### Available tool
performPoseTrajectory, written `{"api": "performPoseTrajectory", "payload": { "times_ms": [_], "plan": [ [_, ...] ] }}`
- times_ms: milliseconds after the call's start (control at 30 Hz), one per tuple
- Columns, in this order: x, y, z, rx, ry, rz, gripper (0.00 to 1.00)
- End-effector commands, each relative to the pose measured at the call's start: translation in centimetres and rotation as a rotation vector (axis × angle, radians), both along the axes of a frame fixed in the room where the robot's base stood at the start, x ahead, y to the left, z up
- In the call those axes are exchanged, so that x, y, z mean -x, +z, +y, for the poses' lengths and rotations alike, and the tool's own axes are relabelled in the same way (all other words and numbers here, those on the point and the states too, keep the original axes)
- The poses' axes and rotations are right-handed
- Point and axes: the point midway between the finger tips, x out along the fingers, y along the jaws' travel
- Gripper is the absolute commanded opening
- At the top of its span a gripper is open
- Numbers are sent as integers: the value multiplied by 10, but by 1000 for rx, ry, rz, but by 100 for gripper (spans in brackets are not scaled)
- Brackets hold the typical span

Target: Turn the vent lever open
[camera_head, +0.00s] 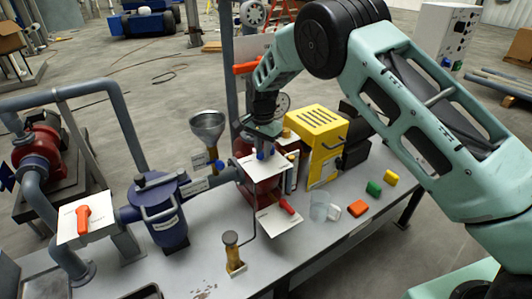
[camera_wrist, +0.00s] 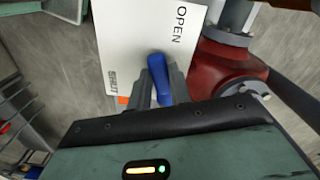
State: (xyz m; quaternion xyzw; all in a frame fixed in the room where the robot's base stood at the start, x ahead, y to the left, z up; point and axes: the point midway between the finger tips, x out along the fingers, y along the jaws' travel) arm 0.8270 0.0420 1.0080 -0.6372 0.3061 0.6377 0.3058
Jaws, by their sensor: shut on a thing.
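A blue lever (camera_wrist: 158,72) stands over a white plate (camera_wrist: 125,40) in the wrist view. The plate reads OPEN at its top right edge and SHUT lower down near its bottom edge. The lever lies between the two words, pointing at neither squarely. My gripper (camera_wrist: 162,90) is shut on the lever, one grey finger on each side. In the head view my gripper (camera_head: 263,138) reaches down to the plate (camera_head: 262,168), above a red valve body. Only a little of the blue lever (camera_head: 262,155) shows there, and its pivot is hidden.
A steel funnel (camera_head: 207,128) stands left of my gripper, and a yellow machine (camera_head: 318,138) stands close on its right. Other levers are an orange one (camera_head: 84,216) at left and a red one (camera_head: 287,206) in front. A clear cup (camera_head: 319,205) and coloured blocks stand right.

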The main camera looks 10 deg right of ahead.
Motion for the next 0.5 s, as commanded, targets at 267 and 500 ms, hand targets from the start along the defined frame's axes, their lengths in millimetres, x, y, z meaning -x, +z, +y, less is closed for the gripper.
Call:
{"api": "performPoseTrajectory", "payload": {
  "times_ms": [267, 500],
  "plan": [
    [-8, 0, 5, 0, -211, -2, 0],
    [-12, 1, 6, 0, -323, -1, 0]
  ]
}}
